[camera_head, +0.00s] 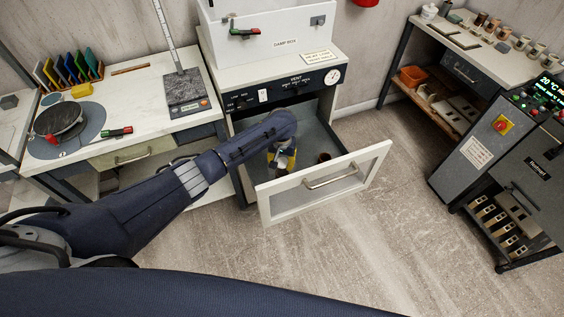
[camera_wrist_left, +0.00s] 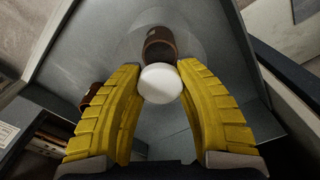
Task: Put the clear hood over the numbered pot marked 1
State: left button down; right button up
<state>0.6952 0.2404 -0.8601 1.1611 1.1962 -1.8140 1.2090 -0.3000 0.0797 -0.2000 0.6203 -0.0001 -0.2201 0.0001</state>
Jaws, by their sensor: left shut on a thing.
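My left gripper (camera_head: 281,166) is inside the open drawer of the cabinet. In the left wrist view its yellow fingers (camera_wrist_left: 161,102) are closed on the white knob (camera_wrist_left: 160,84) of the clear hood. The hood's faint round outline (camera_wrist_left: 196,50) shows beyond the knob. A brown pot (camera_wrist_left: 158,46) shows through or beyond the hood; I cannot tell whether the hood surrounds it or hangs above it. A second brown pot (camera_wrist_left: 92,97) is partly hidden by the left finger. In the head view one brown pot (camera_head: 324,157) shows in the drawer. No number is readable.
The drawer front (camera_head: 325,182) and its grey walls bound the space around my gripper. The vent cabinet (camera_head: 285,90) stands behind. A workbench (camera_head: 135,85) with a turntable is on the left, and a shelf bench (camera_head: 480,55) with several small pots is at right. The floor ahead is clear.

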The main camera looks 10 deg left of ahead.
pick_arm(q)
jog(key=c, duration=0.9)
grip_release()
jog(key=shift+o, duration=0.2)
